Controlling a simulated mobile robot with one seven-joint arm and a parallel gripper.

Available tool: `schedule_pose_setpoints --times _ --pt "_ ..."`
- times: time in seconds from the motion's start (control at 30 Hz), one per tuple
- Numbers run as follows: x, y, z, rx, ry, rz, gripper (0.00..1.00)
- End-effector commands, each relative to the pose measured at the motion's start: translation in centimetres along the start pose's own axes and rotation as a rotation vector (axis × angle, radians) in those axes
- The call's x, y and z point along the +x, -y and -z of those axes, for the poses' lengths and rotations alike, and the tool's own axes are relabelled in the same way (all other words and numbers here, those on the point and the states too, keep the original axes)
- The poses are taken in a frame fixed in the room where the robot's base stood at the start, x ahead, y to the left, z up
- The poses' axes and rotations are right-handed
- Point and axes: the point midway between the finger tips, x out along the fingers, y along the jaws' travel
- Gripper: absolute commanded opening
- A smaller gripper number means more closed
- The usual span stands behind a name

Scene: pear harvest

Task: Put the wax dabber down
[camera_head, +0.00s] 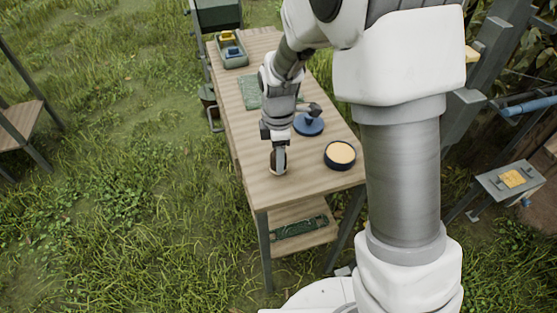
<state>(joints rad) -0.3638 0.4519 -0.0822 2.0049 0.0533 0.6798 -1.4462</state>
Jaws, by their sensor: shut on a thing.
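My gripper (279,153) points down over the near left part of the wooden table (238,105). It is shut on the wax dabber (273,163), of which only a small brownish part shows beside the fingers. The rest of the dabber is hidden by the gripper. I cannot tell whether it touches the tabletop. A round dark pot of pale yellow wax (340,153) stands to the right of the gripper. A round blue stand (309,127) with a dark upper part sits behind the pot, right of my wrist.
A green mat (250,92) lies farther back, partly behind my arm. A grey-green tray (233,60) with blue and yellow things stands at the table's far end. A lower shelf (282,247) holds a green item. The table's near left corner is bare.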

Motion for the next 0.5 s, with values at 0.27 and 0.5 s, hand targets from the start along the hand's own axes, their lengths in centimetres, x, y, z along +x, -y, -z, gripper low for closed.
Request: schedule_pose_setpoints --times 0.27,0.5 --pt "1.34 -0.04 -0.02 -0.001 0.000 -0.001 0.00" --pt "1.63 -0.03 -0.03 -0.001 0.000 -0.001 0.59"
